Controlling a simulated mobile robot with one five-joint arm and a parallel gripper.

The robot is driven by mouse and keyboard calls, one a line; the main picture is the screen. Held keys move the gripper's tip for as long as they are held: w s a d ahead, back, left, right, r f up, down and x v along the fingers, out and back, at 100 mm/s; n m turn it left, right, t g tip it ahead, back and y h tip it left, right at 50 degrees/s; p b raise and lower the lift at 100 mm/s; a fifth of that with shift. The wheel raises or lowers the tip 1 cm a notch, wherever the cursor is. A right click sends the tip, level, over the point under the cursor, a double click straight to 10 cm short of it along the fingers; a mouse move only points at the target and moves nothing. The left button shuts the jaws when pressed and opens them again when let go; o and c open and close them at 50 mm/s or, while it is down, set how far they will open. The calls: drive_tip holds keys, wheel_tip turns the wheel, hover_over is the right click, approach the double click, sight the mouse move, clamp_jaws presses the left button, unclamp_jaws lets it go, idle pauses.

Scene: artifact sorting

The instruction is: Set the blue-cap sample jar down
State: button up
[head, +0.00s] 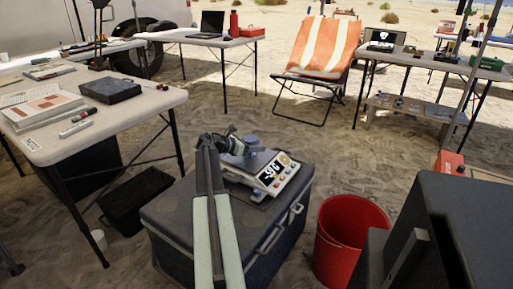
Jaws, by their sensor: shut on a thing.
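My arm reaches forward over a dark cooler box, and my gripper (240,146) is at its far end, above a white scale. The gripper is small and dark here and is shut on the sample jar. A small blue spot, which looks like the jar's blue cap (252,139), shows at the gripper's right side. The rest of the jar is mostly hidden by the gripper. The scale (285,180) has a lit display and several buttons, and stands on the cooler's lid (165,212). I cannot tell whether the jar touches the scale's blue-grey pan (262,161).
A red bucket (327,252) stands on the sand right of the cooler. A table (150,103) with papers, pens and a black box is at left. A folding chair with an orange-striped cover (322,48) stands behind. A dark case (470,215) fills the lower right.

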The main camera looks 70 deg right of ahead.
drive_tip(key=shift+f, duration=0.15)
drive_tip(key=o, duration=1.4)
drive_tip(key=shift+r, duration=0.25)
drive_tip(key=p+v, duration=0.4)
drive_tip(key=v, duration=0.8)
drive_tip(key=shift+w+a+f, duration=0.1)
